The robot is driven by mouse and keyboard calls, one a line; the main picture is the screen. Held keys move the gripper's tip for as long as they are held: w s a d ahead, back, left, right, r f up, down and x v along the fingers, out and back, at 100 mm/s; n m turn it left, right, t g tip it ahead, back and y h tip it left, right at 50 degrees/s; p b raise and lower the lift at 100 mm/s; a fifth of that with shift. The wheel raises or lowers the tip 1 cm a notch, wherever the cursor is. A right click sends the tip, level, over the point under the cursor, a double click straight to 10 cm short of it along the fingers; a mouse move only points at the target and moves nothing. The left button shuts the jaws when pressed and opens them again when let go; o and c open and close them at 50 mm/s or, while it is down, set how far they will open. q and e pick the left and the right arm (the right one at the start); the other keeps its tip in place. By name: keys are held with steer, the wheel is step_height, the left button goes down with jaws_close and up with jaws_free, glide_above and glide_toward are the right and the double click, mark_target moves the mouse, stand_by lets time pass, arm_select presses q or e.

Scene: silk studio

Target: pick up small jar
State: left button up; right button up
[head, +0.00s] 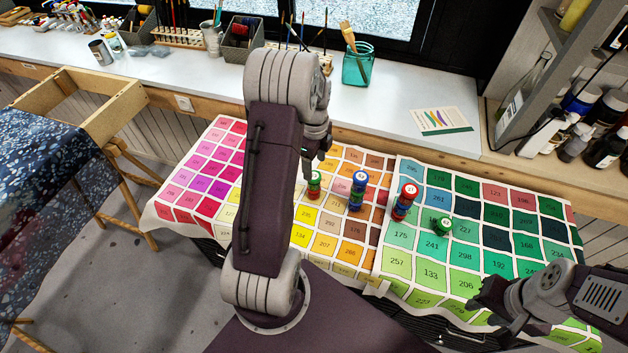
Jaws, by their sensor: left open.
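Several small jars stand on the colour-chart cloth (400,262).
A white counter (220,88) runs behind the cloth, with brush holders and a teal glass jar (357,64). A shelf with dark bottles (606,141) stands at the right. A wooden frame (105,110) with speckled cloth is at the left. The cloth's left part is clear.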

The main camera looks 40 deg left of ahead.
mark_target(314, 176)
arm_select(q)
steer(key=shift+a+f, duration=0.15)
steer(key=shift+f, duration=0.7)
step_height(314, 176, down, 4)
steer(key=shift+s+f, duration=0.1)
steer(key=shift+f, duration=0.45)
jaws_close()
steer(key=shift+r, duration=0.15)
